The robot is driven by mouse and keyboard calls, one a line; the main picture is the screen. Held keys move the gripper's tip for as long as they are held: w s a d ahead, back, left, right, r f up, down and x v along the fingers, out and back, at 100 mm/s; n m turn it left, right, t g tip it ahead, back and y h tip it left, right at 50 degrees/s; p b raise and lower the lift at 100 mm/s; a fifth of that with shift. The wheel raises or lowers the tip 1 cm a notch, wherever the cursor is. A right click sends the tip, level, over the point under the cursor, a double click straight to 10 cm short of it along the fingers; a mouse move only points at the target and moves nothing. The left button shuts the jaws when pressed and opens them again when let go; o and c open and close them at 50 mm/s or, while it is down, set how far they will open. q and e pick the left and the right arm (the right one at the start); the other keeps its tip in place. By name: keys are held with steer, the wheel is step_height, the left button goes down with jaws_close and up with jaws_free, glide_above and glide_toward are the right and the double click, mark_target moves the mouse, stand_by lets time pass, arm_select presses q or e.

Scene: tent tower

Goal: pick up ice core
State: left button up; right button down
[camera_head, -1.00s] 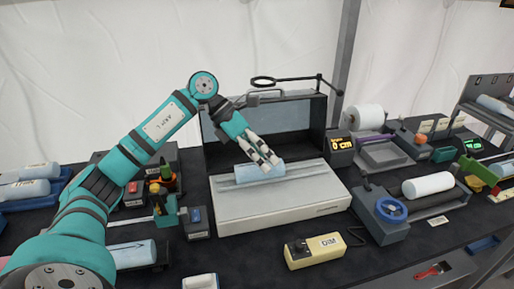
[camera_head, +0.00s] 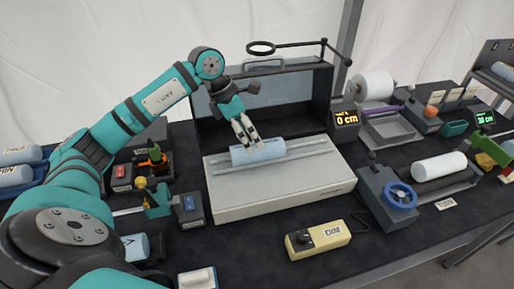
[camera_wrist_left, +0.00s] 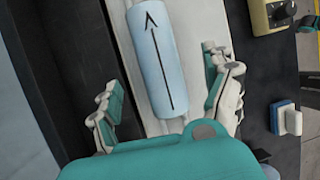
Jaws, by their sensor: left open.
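The ice core (camera_head: 266,153) is a pale blue cylinder lying on the rails of the white light-box tray (camera_head: 290,196) in the middle of the table. In the left wrist view the ice core (camera_wrist_left: 157,62) shows a black arrow along its length. My left gripper (camera_head: 252,142) is just over the core in the head view. In the wrist view its open fingers (camera_wrist_left: 165,88) stand on either side of the core's near end, with a gap on each side.
A yellow DIM control box (camera_head: 318,239) stands in front of the tray. A blue-wheeled device (camera_head: 389,196) with a white cylinder (camera_head: 438,167) is at right. A magnifier ring (camera_head: 261,48) hangs above the dark box behind. Small tools (camera_head: 158,200) crowd the left side.

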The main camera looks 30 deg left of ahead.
mark_target(253, 143)
arm_select(q)
steer(key=shift+w+d+f, duration=0.15)
steer(key=shift+d+f, duration=0.1)
steer(key=shift+f, duration=0.35)
steer(key=shift+d+f+p, duration=0.1)
steer(key=shift+f+p, duration=0.1)
steer(key=shift+p, duration=0.15)
steer(key=p+x, duration=0.1)
steer(key=x, duration=0.2)
steer(key=shift+f+p, duration=0.35)
steer(key=shift+f, duration=0.05)
steer(key=shift+w+d+f, duration=0.1)
steer(key=shift+w+f, duration=0.1)
steer(key=shift+f, duration=0.3)
arm_select(e)
steer(key=r, duration=0.1)
steer(key=a+r, duration=0.1)
steer(key=shift+w+r, duration=0.25)
steer(key=shift+r, duration=0.05)
arm_select(q)
steer(key=c, duration=1.5)
steer(key=shift+r, duration=0.1)
steer(key=shift+c, duration=0.6)
arm_select(e)
steer(key=shift+s+d, duration=0.1)
steer(key=shift+d, duration=0.2)
arm_select(q)
steer(key=shift+r, duration=0.1)
arm_select(e)
steer(key=shift+r, duration=0.1)
